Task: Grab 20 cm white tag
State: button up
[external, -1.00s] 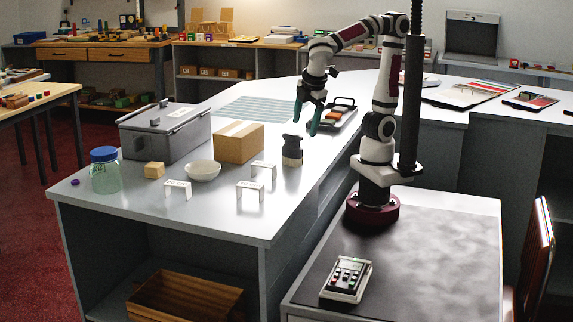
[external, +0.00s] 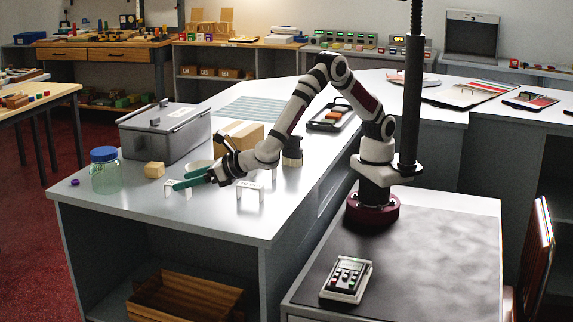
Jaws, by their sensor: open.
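Several small white bent tags stand on the grey counter (external: 130,205). One tag (external: 171,191) is at the left, one tag (external: 248,194) is near the middle, and a third tag (external: 271,178) is just behind it, partly hidden by my arm. Their print is too small to read, so I cannot tell which is the 20 cm one. My gripper (external: 181,181) has teal fingers, is open and holds nothing. Its fingers point left, low over the counter, and overlap the top of the left tag in the picture. I cannot tell whether they touch it.
A white bowl (external: 194,167) and a cardboard box (external: 250,131) are behind my gripper, partly hidden. A wooden block (external: 154,170), a glass jar (external: 105,175) and a grey metal box (external: 165,133) stand at the left. The counter's front left is clear.

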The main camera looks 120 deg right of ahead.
aim_at(174, 183)
jog(key=x, duration=0.5)
jog(key=shift+s+d+f, duration=0.1)
jog(key=shift+s+d, duration=0.05)
jog(key=shift+d, duration=0.1)
grip_shut()
